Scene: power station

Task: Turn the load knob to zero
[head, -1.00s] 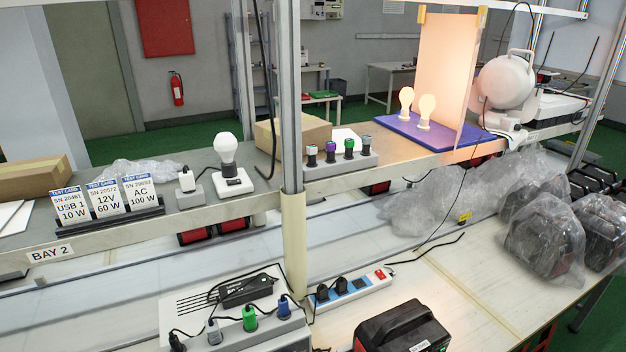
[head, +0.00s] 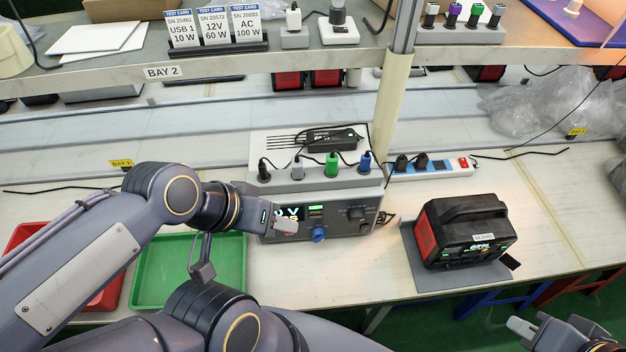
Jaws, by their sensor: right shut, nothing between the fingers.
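A grey bench instrument (head: 343,222) with a lit display stands on the lower bench. Its front panel carries a blue knob (head: 319,234) and a dark knob (head: 356,212). The knob labels are too small to read, so I cannot tell which is the load knob. My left gripper (head: 285,228) is in front of the panel, left of the blue knob, and covers part of the display. Its fingers are partly hidden, and I cannot tell whether it touches the panel. My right gripper (head: 520,328) is shut and empty at the lower right, away from the instrument.
A black and red power pack (head: 465,234) stands right of the instrument on a grey mat. A row of coloured plugs (head: 332,165) and a power strip (head: 432,167) sit behind. Green (head: 160,285) and red (head: 101,291) trays lie left. The shelf edge (head: 235,67) runs above.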

